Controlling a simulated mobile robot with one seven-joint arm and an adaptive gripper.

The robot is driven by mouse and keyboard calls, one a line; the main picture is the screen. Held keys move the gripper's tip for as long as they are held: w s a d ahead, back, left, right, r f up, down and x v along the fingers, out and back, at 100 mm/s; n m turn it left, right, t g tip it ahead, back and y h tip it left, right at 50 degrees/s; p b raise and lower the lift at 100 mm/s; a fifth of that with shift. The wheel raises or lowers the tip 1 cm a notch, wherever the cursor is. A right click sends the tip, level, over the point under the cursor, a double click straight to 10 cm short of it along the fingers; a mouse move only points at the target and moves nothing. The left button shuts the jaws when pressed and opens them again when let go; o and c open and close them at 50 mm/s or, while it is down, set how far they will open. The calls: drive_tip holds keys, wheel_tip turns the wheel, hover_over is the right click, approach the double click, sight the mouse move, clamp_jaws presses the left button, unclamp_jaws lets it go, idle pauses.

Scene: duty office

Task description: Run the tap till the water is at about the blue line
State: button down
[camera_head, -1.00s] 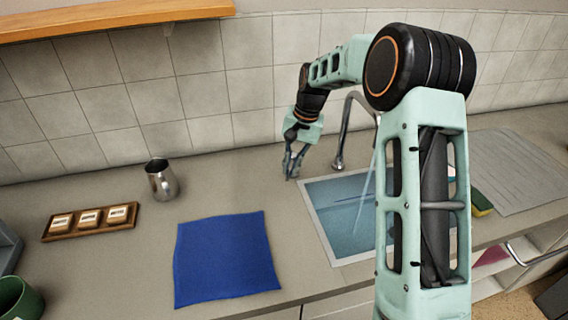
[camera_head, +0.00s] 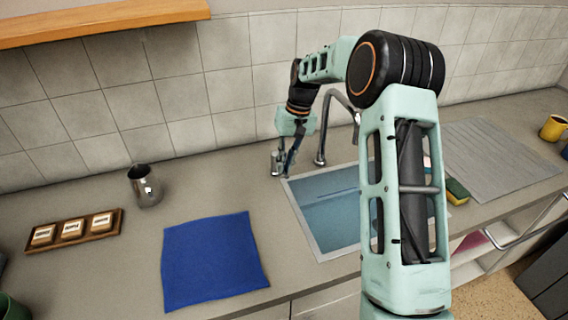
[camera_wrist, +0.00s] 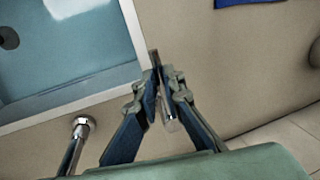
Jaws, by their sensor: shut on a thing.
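The sink basin (camera_head: 300,215) holds bluish water (camera_head: 335,215); its near right part is hidden behind my arm. A thin darker line (camera_head: 338,192) shows in the basin; I cannot tell whether it is the blue mark. The curved metal tap (camera_head: 322,130) stands behind the sink, its outlet end partly hidden by my arm. No falling stream is visible now. My gripper (camera_head: 282,168) is low beside the sink's back left corner, left of the tap. In the wrist view my gripper (camera_wrist: 160,88) is shut on a small metal piece (camera_wrist: 170,122), apparently the tap's lever.
A blue cloth (camera_head: 212,262) lies left of the sink. A metal jug (camera_head: 145,185) and a wooden tray (camera_head: 103,225) with labelled blocks are farther left. A sponge (camera_head: 457,191) and a ribbed draining mat (camera_head: 500,160) are right of the sink, with a yellow mug (camera_head: 553,128) beyond.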

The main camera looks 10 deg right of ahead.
drive_tip(key=shift+w+r, duration=0.1)
drive_tip(key=c, duration=2)
unclamp_jaws()
drive_tip(key=shift+c, duration=0.2)
wheel_tip(320, 180, up, 12)
drive_tip(key=d, duration=0.2)
drive_tip(key=shift+w+d, duration=0.15)
drive_tip(key=shift+d, duration=0.05)
